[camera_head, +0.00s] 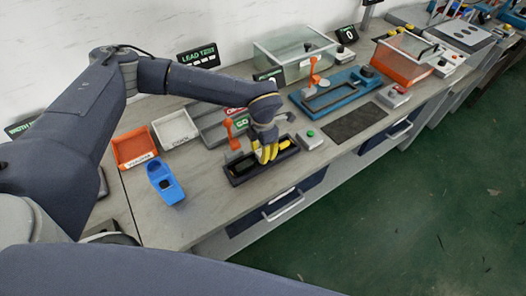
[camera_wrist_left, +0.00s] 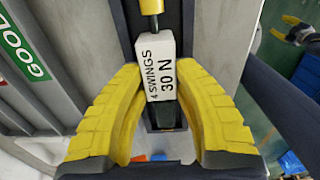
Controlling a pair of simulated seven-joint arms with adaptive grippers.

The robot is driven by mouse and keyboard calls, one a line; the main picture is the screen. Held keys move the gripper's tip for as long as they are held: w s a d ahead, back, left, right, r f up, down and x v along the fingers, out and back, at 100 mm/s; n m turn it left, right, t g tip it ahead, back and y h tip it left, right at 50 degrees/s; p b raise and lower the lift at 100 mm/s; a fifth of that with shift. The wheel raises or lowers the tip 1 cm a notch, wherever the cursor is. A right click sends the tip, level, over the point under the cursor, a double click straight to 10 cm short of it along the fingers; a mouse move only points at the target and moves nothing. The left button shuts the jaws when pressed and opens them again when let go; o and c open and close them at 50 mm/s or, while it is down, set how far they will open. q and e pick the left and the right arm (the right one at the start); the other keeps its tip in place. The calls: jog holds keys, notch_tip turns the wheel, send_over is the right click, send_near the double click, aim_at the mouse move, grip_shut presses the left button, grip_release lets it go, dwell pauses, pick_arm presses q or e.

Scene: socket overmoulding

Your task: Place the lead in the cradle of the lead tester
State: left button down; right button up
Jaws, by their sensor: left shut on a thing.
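My left gripper (camera_head: 265,153) reaches down over a long black tray (camera_head: 236,180) on the bench. In the left wrist view its two yellow fingers (camera_wrist_left: 164,85) close on both sides of a white block (camera_wrist_left: 161,68) marked "4 SWINGS 30 N". A yellow rod (camera_wrist_left: 151,7) adjoins the block's far end. The dark tray floor lies under and beyond the block. An orange upright (camera_head: 231,132) stands at the tray's back, near a green GOOD sign (camera_wrist_left: 23,50). A "LEAD TEST" display (camera_head: 198,56) is behind. I cannot make out the lead clearly.
An orange bin (camera_head: 133,148) and a white bin (camera_head: 174,129) stand to the left, with a blue holder (camera_head: 165,182) in front. A green-button box (camera_head: 310,138) is close on the right. Beyond it are a blue fixture (camera_head: 340,92) and a dark mat (camera_head: 356,122).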

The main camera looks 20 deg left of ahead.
pick_arm(q)
jog(key=shift+f, duration=0.1)
jog(key=c, duration=1.1)
grip_release()
notch_tip(320, 180, up, 12)
jog(key=shift+r, duration=0.15)
